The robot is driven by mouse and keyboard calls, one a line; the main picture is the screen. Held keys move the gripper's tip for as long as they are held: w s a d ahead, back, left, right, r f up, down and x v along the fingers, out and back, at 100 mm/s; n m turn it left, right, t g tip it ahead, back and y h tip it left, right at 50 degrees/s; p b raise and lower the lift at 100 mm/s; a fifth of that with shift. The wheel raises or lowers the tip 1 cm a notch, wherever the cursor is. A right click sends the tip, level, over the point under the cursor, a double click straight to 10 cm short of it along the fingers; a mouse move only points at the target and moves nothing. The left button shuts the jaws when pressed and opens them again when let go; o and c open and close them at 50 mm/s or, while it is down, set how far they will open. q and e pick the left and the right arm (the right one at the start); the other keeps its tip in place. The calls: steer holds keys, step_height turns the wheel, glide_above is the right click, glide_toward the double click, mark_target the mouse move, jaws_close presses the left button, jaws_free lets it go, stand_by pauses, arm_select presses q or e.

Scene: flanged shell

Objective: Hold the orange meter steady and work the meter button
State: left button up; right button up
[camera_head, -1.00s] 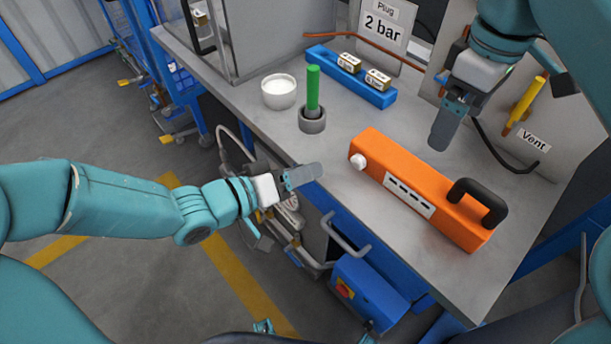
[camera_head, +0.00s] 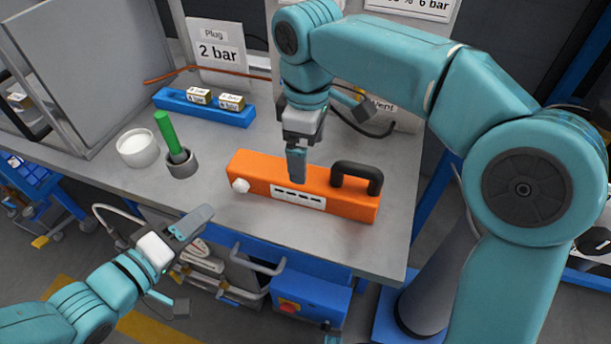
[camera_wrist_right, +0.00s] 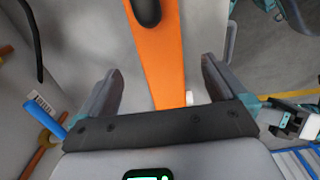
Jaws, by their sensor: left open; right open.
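The orange meter (camera_head: 252,165) lies on the grey bench, with a black handle (camera_head: 357,172) at its right end, a white label on its front side and a white button (camera_head: 240,186) at its left end. My right gripper (camera_head: 297,176) is above the middle of the meter, pointing down. In the right wrist view the open jaws (camera_wrist_right: 160,90) stand on either side of the orange meter (camera_wrist_right: 160,55), with gaps; the white button (camera_wrist_right: 189,98) shows near one finger. Whether the fingers touch the meter cannot be told. My left gripper (camera_head: 192,224) is open and empty, at the bench's front edge, left of the button.
A white bowl (camera_head: 137,148) and a green rod (camera_head: 168,133) in a grey holder (camera_head: 182,165) stand left of the meter. A blue rack (camera_head: 205,107) with small blocks lies behind. A "2 bar" sign (camera_head: 217,50) stands at the back. The bench front (camera_head: 330,241) is bare.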

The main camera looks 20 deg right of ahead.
step_height(320, 180, down, 8)
steer(key=shift+f, duration=0.1)
